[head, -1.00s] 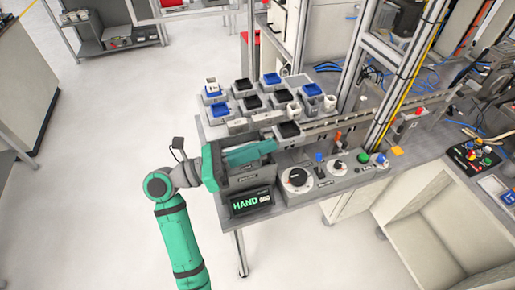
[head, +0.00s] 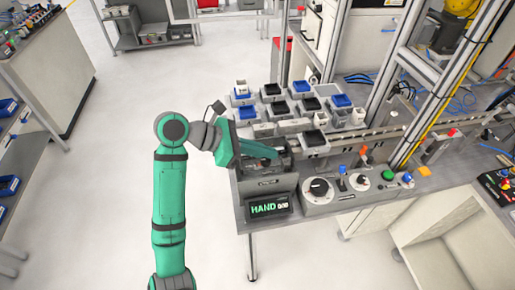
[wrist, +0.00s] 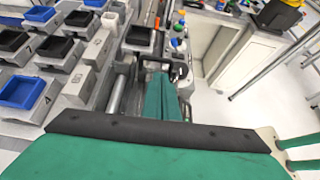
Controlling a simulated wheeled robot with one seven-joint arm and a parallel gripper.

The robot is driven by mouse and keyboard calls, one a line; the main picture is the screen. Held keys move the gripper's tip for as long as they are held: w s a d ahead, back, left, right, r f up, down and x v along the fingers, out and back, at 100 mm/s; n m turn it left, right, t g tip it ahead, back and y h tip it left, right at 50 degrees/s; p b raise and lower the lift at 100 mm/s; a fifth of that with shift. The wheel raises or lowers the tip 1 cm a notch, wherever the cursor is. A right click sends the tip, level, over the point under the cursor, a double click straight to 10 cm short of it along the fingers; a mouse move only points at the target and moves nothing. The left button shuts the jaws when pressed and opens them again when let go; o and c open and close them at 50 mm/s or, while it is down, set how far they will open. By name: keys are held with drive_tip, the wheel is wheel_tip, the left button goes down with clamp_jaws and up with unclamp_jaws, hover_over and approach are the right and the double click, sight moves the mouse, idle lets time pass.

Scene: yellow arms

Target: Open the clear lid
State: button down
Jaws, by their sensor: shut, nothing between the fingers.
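My gripper (head: 274,155) is shut and empty, with its green fingers over a grey box (head: 268,186) near the left end of the bench. It also shows in the wrist view (wrist: 160,80), the fingers together and pointing away. A dark bracket-like part (wrist: 181,70) stands by the fingertips; I cannot tell whether they touch. I cannot make out the clear lid for certain in either view; the gripper and arm cover part of the box top.
A control panel with a large black knob (head: 318,189) and a HAND display (head: 268,207) are at the front. Sloped rows of blue and black trays (head: 276,108) stand behind the gripper. A conveyor rail (head: 350,137) runs right. Open floor lies left.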

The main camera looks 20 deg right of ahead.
sight(281, 161)
drive_tip(key=shift+x, duration=2.5)
drive_tip(key=shift+d, duration=0.1)
